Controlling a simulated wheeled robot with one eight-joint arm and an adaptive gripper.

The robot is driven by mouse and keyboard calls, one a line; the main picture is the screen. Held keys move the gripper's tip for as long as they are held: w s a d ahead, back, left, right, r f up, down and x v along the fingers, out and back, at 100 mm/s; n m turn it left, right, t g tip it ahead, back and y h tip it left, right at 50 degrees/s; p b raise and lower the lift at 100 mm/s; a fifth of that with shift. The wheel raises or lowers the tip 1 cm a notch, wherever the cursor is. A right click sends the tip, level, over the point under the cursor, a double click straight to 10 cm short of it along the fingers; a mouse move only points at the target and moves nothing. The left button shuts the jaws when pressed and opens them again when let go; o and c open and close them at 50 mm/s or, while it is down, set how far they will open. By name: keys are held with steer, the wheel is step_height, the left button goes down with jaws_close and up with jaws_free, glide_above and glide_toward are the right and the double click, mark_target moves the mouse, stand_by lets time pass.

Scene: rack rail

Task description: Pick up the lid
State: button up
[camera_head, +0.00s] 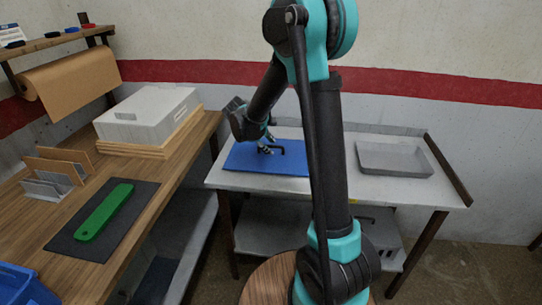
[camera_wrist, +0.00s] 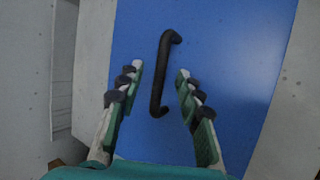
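A flat blue panel (camera_head: 245,161) with a black bar handle (camera_head: 280,150) lies on the light-topped table; it appears to be the lid. In the wrist view the blue panel (camera_wrist: 230,60) fills the middle, and the black handle (camera_wrist: 160,80) runs lengthwise up it, slightly tilted. My gripper (camera_wrist: 160,69) is open, one finger on each side of the handle, with gaps on both sides. In the head view my gripper (camera_head: 266,143) is over the panel close to the handle; its height above the panel is hard to judge.
A grey tray (camera_head: 395,159) sits on the same table, right of my arm. A raised strip (camera_head: 446,170) edges the table's right side. The wooden bench (camera_head: 135,190) at left holds a light grey box (camera_head: 148,113), a green piece (camera_head: 104,212) on a dark mat, and a blue bin (camera_head: 22,284).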

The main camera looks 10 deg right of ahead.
steer(key=shift+w+d+f, duration=0.1)
steer(key=shift+f, duration=0.05)
jaws_close()
stand_by(0.6)
